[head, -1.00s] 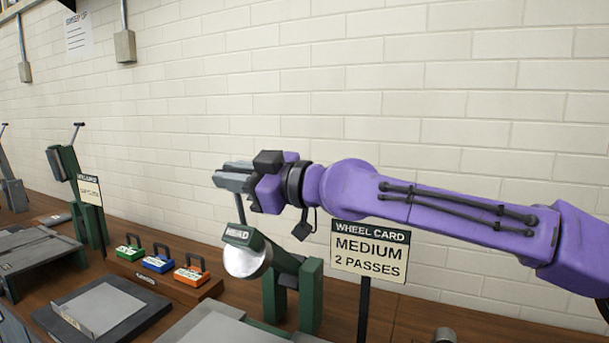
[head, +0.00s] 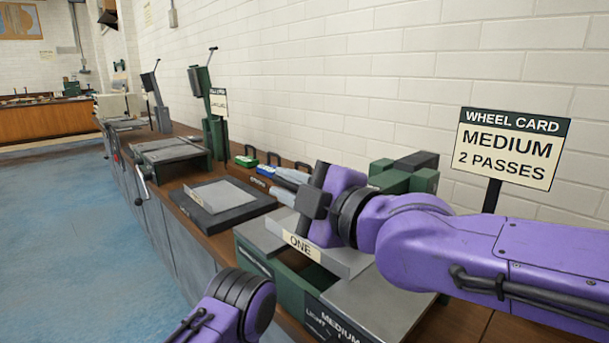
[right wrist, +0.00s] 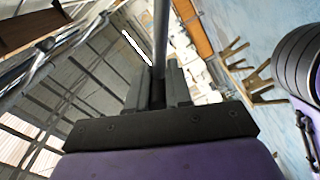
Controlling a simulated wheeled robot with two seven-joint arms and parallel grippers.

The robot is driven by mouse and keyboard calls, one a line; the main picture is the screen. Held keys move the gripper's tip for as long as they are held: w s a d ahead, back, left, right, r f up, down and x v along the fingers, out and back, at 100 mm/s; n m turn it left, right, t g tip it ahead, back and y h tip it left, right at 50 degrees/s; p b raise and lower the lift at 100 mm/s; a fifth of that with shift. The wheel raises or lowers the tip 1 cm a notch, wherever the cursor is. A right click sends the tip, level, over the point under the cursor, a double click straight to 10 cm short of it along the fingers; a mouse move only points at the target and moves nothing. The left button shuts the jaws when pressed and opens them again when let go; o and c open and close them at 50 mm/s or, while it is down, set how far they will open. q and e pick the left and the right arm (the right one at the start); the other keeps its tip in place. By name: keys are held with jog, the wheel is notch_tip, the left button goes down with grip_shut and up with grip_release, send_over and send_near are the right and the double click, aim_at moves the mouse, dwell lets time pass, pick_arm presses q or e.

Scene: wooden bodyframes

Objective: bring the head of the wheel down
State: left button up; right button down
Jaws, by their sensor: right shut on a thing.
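The wheel machine has a green post and arm (head: 395,180) behind my right wrist, above a green base with grey steel plates (head: 385,300). Its round wheel and most of its head are hidden behind my right gripper. My right gripper (head: 288,186) is low over the machine's far end, beside the plate marked ONE (head: 300,246). In the right wrist view the right gripper (right wrist: 158,88) is shut on a grey metal rod, the head's handle (right wrist: 161,40). My left arm shows only as a purple joint at the bottom; its gripper is out of view.
The wheel card (head: 508,148) reads MEDIUM, 2 PASSES, and stands right of the machine. A dark tray with a grey plate (head: 222,195) and colored handled blocks (head: 246,161) are beyond. Other bench machines stand farther left. The blue floor (head: 70,230) is clear.

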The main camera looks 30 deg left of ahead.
jog(key=shift+f, duration=0.55)
jog(key=c, duration=1.1)
grip_release()
jog(key=shift+a, duration=0.1)
jog(key=shift+w+a+f, duration=0.1)
jog(key=shift+w+a, duration=0.1)
jog(key=shift+s+d, duration=0.2)
jog(key=shift+d, duration=0.15)
jog(key=v, duration=1)
jog(key=shift+w, duration=0.1)
